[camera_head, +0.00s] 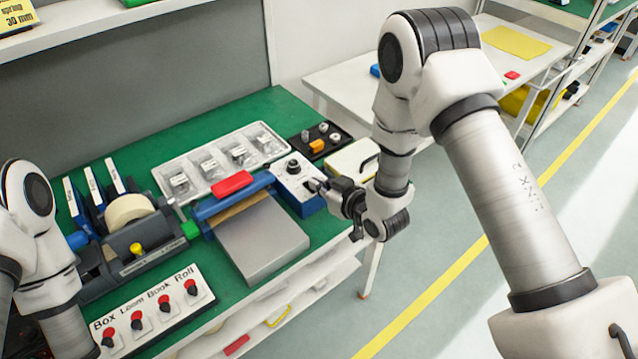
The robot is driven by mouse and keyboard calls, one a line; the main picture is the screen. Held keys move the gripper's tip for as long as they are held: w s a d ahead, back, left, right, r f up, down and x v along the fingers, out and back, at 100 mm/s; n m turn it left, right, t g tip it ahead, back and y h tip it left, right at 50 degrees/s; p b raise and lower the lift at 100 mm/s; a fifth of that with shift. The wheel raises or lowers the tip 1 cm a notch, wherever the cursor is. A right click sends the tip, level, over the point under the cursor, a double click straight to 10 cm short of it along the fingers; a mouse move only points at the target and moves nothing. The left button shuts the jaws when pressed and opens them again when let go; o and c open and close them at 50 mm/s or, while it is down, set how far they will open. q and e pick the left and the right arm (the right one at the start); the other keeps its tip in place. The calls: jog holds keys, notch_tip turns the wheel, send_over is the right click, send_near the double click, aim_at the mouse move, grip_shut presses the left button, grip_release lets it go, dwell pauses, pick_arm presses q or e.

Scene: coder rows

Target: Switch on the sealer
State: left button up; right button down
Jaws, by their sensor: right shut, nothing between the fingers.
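The sealer stands on the green bench top, with a blue body, a red handle bar (232,184) and a grey metal plate (262,242) in front. At its right end is a control box (296,178) with a white top, blue sides and a dark round knob (293,167). My right gripper (314,184) is shut and empty, its tips at the right part of the control box top, just right of and below the knob. I cannot tell whether the tips touch the box, and they hide part of its face. My left arm shows at the left edge; its gripper is out of view.
A clear tray with several small packs (218,163) lies behind the sealer. A black board with small parts (316,143) and a white-and-yellow case (352,160) are to the right. A tape dispenser (130,215) and a labelled knob panel (150,312) are left.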

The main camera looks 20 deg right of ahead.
jog(key=shift+s+d+f+b, duration=0.1)
jog(key=shift+s+f+b, duration=0.05)
jog(key=shift+f+b, duration=0.3)
jog(key=shift+r, duration=0.15)
jog(key=shift+r+p, duration=0.75)
